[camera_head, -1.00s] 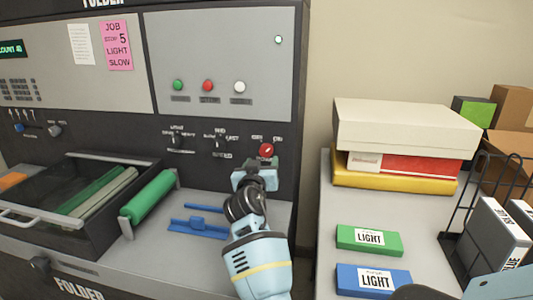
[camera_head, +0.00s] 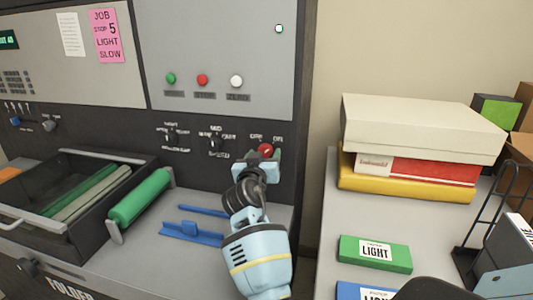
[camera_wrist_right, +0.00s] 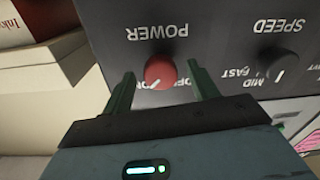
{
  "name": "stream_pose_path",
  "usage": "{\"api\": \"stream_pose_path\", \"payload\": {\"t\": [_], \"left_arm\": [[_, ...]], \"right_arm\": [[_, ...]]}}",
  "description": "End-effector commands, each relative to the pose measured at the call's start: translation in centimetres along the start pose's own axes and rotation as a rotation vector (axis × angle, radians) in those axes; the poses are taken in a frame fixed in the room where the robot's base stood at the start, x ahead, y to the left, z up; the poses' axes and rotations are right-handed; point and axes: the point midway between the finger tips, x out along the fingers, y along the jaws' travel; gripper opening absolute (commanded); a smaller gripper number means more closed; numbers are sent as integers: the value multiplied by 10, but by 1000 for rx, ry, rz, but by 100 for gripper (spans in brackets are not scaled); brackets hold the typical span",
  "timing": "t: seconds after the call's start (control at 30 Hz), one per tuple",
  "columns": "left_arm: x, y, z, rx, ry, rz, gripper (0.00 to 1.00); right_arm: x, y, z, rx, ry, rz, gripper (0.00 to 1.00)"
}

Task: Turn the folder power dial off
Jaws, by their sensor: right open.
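The red power dial (camera_head: 265,150) is at the lower right of the folder's dark front panel, with small OFF and ON labels above it. The wrist view shows the dial (camera_wrist_right: 160,72) upside down under the word POWER. Its pale mark points to the lower left there, seemingly toward ON. My right gripper (camera_wrist_right: 160,70) is open, one finger on each side of the dial, with gaps visible. In the head view the right gripper (camera_head: 262,158) covers the area just below the dial. My left gripper is not in view.
The speed dial (camera_wrist_right: 278,64) is close beside the power dial. An open tray (camera_head: 60,200), a green roller (camera_head: 140,197) and a blue part (camera_head: 190,232) lie left of my arm. Stacked boxes (camera_head: 420,130) and a green LIGHT box (camera_head: 375,253) are on the right table.

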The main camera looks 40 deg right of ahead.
Motion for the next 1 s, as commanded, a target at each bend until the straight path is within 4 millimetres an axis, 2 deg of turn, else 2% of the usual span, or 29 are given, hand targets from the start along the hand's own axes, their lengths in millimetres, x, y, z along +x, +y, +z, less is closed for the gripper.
{"api": "stream_pose_path", "payload": {"t": [0.4,0.73,1.0], "left_arm": [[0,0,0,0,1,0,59],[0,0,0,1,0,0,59],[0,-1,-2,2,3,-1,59]], "right_arm": [[-1,-2,0,0,0,0,58],[-1,-1,0,0,0,0,15],[-1,-1,-1,-27,-1,0,15]]}}
